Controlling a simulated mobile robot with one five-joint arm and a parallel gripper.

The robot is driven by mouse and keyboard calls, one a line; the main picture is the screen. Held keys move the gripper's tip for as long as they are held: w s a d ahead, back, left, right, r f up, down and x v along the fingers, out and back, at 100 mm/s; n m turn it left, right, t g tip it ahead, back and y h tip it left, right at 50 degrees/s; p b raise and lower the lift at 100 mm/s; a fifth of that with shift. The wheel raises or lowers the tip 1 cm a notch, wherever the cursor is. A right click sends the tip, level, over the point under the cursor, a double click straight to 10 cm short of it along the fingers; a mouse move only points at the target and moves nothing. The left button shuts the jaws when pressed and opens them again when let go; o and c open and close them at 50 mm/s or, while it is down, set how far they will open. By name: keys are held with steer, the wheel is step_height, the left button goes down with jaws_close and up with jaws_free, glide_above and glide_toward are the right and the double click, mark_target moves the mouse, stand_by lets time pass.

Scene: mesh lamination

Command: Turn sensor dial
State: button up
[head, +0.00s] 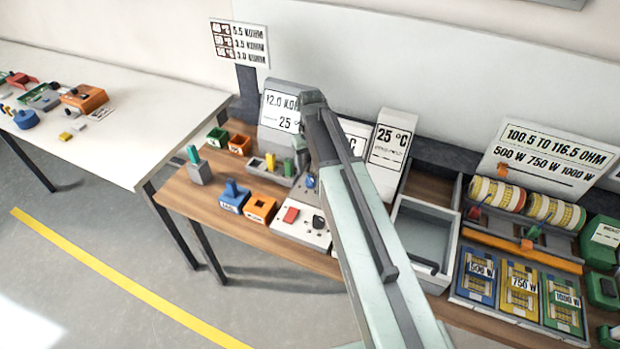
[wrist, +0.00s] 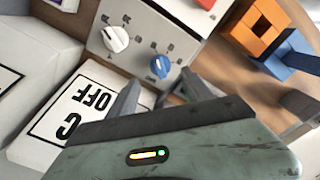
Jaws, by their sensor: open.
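In the wrist view, a grey-white panel (wrist: 134,20) carries a white dial (wrist: 115,38) and a blue dial (wrist: 160,66), each with printed marks around it. I cannot tell which is the sensor dial. My gripper (wrist: 160,90) is open and empty, its two dark fingers apart. The blue dial shows just beyond the fingertips, between their lines; contact is not visible. In the head view, the blue dial (head: 310,182) shows beside my arm, which hides part of the panel and most of my gripper.
A white panel (head: 287,232) with a red switch and dark knob stands in front. Orange (head: 261,208) and blue (head: 234,197) blocks lie to its left. A white OFF card (wrist: 75,110) is close to my gripper. A grey open tray (head: 423,235) stands to the right.

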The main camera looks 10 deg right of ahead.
mark_target(311, 178)
step_height(311, 178, down, 7)
steer(key=b, duration=0.5)
steer(key=shift+s+r+b, duration=0.1)
steer(key=shift+s+b, duration=0.05)
steer(key=shift+b, duration=0.25)
steer(key=shift+r, duration=0.15)
